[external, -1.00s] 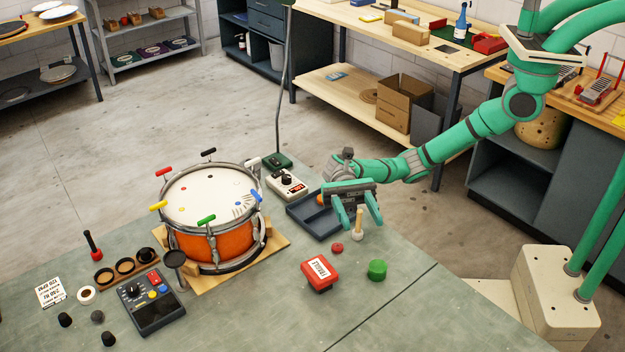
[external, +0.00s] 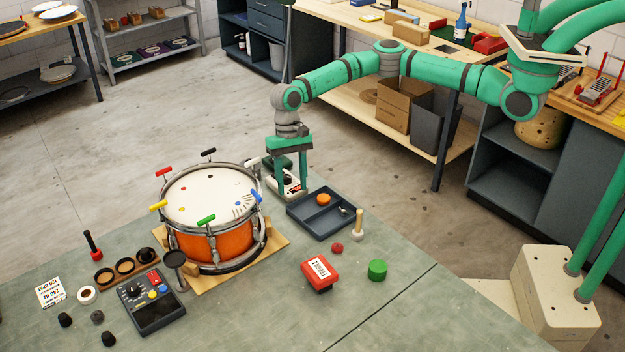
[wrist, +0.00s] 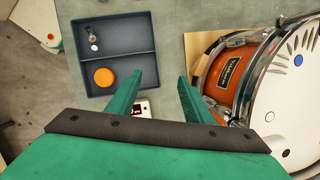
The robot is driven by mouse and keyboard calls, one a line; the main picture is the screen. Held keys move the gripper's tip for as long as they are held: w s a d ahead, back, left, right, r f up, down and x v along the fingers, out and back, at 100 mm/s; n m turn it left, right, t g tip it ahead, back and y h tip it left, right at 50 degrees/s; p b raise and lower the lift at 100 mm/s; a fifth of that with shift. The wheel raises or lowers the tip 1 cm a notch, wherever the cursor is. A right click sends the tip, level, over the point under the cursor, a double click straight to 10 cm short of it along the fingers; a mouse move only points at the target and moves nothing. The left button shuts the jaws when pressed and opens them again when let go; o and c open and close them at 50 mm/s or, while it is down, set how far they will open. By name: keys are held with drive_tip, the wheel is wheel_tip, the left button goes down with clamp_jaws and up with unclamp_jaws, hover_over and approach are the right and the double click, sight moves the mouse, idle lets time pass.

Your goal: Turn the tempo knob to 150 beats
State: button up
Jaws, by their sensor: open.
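A small white box (external: 287,194) with a dark knob (external: 287,182) on top and a red-marked front panel stands on the bench behind the drum's right side. My gripper (external: 292,190) points down over this box, open, with one finger at each side of the knob in the external view. I cannot tell whether the fingers touch it. In the wrist view my open gripper (wrist: 160,78) has nothing between its tips; a sliver of the white box (wrist: 144,108) shows beside the left finger, and the knob is hidden. The dial reading is too small to tell.
The orange drum (external: 202,243) with coloured tuning keys stands close left of the box. A blue-grey tray (external: 321,232) lies to its right. A dark control box (external: 152,310) with its own knob, a red box (external: 320,274) and a green cylinder (external: 377,269) are nearer.

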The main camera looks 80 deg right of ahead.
sight(286, 176)
drive_tip(key=w+d+r+h, duration=0.2)
drive_tip(key=d, duration=0.4)
drive_tip(key=w+d+r+h, duration=0.1)
drive_tip(key=w+d+r, duration=0.1)
drive_tip(key=d, duration=0.5)
drive_tip(key=shift+m+t, duration=0.3)
drive_tip(key=shift+t, duration=0.1)
drive_tip(key=f, duration=1)
drive_tip(key=shift+s+a+f, duration=0.1)
drive_tip(key=shift+a+f, duration=0.15)
drive_tip(key=shift+f, duration=0.05)
drive_tip(key=c, duration=1.1)
